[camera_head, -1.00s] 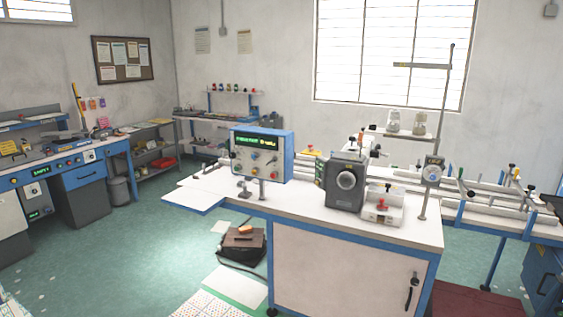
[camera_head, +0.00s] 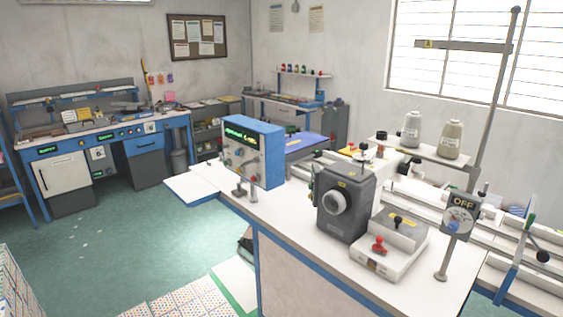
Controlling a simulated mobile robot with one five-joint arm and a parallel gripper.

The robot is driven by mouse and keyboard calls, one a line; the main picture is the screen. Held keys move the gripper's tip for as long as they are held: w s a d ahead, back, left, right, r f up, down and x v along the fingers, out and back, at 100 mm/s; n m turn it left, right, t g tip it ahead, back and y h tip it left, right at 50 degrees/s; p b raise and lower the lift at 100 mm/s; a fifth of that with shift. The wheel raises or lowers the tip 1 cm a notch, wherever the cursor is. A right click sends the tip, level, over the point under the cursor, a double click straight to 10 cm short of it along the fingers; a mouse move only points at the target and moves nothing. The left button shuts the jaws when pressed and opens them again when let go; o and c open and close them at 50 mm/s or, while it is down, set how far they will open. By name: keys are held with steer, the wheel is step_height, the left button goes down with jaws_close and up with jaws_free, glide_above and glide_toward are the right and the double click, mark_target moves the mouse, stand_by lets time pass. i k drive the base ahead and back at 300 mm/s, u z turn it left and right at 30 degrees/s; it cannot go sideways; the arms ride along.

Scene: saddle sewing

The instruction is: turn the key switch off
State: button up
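A small panel (camera_head: 461,217) is fixed to a grey pole at the front right of the white-topped bench (camera_head: 300,215). It has a dark plate marked "OFF" and a round face below it. This may be the key switch; its key and setting are too small to tell. A white box (camera_head: 388,262) on the bench carries a red knob (camera_head: 379,245) and a black knob (camera_head: 398,222). A blue control box (camera_head: 253,152) with a lit green display and several knobs stands farther back. My gripper is not in view.
A dark grey machine (camera_head: 344,203) with a round front stands between the control box and the white box. Two thread cones (camera_head: 451,139) sit on a shelf behind. Rails and levers fill the right side. Green floor (camera_head: 120,235) is open at the left.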

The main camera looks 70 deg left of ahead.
mark_target(256, 160)
steer(key=z, duration=0.05)
steer(key=i, duration=0.3)
steer(key=u, duration=4.45)
steer(key=i, duration=0.45)
steer(key=u, duration=0.05)
